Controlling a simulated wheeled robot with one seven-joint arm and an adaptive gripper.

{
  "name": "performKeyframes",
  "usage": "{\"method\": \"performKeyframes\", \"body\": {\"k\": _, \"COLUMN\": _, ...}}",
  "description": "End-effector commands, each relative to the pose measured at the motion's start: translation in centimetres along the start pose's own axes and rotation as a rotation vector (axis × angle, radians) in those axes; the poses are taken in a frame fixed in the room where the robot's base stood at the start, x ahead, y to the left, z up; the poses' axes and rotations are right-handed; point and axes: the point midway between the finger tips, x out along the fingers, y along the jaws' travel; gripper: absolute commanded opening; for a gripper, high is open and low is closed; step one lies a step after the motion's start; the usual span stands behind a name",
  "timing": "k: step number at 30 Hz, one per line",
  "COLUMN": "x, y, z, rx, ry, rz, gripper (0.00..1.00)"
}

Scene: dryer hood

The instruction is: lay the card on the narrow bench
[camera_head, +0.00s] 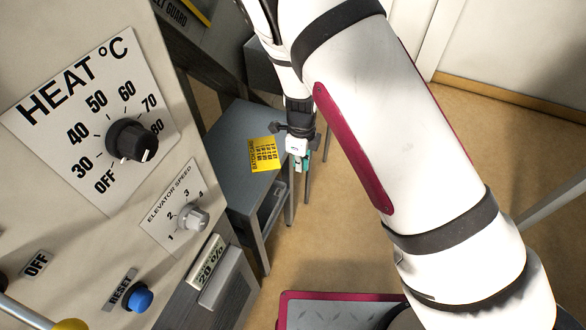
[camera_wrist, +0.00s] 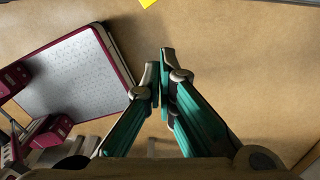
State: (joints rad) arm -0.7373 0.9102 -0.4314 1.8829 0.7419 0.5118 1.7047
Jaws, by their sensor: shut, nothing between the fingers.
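The yellow card (camera_head: 263,154), printed with black text and a grid, shows in the head view at the right edge of the blue-grey narrow bench (camera_head: 222,150). It appears to lie flat on the bench top. My gripper (camera_head: 301,165) is just to the right of the card in the picture, pointing down beside the bench edge. In the wrist view its teal fingers (camera_wrist: 160,75) meet at the tips with nothing between them. A small yellow corner (camera_wrist: 147,3) shows at that view's top edge; I cannot tell whether it is the card.
A control panel with a heat dial (camera_head: 132,142), an elevator speed knob (camera_head: 193,217) and a blue reset button (camera_head: 138,298) fills the left of the head view. Open brown floor (camera_head: 340,230) lies right of the bench.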

Motion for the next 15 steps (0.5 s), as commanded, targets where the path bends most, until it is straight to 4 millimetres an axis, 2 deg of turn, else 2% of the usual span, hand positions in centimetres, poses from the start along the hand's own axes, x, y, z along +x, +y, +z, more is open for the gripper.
{"method": "performKeyframes", "body": {"k": 9, "x": -5.7, "y": 0.0, "z": 0.0, "rx": 0.0, "ry": 0.0, "rz": 0.0, "gripper": 0.0}}
{"method": "performKeyframes", "body": {"k": 15, "x": -7.7, "y": 0.0, "z": -0.1, "rx": 0.001, "ry": 0.001, "rz": 0.001, "gripper": 0.0}}
